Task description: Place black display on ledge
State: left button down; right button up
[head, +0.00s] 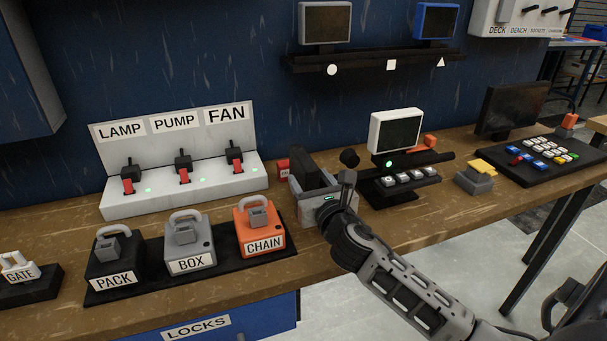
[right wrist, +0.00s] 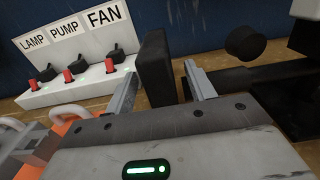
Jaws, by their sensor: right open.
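A black upright slab, which looks like the black display (head: 306,165), stands on the wooden bench and is seen nearly edge-on. My right gripper (head: 316,186) is open at it. In the right wrist view the black display (right wrist: 154,68) stands between the two open fingers of the right gripper (right wrist: 160,82); I cannot tell whether either finger touches it. Its lower part is hidden. The dark ledge (head: 375,62) on the blue wall carries circle, square and triangle marks. A grey-framed display (head: 325,22) stands above the circle and a blue-framed one (head: 437,21) above the triangle. My left gripper is out of view.
A white display (head: 396,131) and a black round knob (head: 349,157) are just right of the gripper. Padlocks (head: 190,244) and a switch panel (head: 183,170) are left. A dark monitor (head: 510,108) and a button board (head: 540,155) are at right. Space above the ledge's square is clear.

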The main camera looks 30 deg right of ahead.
jog(key=x, duration=0.3)
jog(key=shift+w, duration=0.4)
jog(key=shift+r, duration=0.1)
grip_shut()
jog(key=shift+d, duration=0.1)
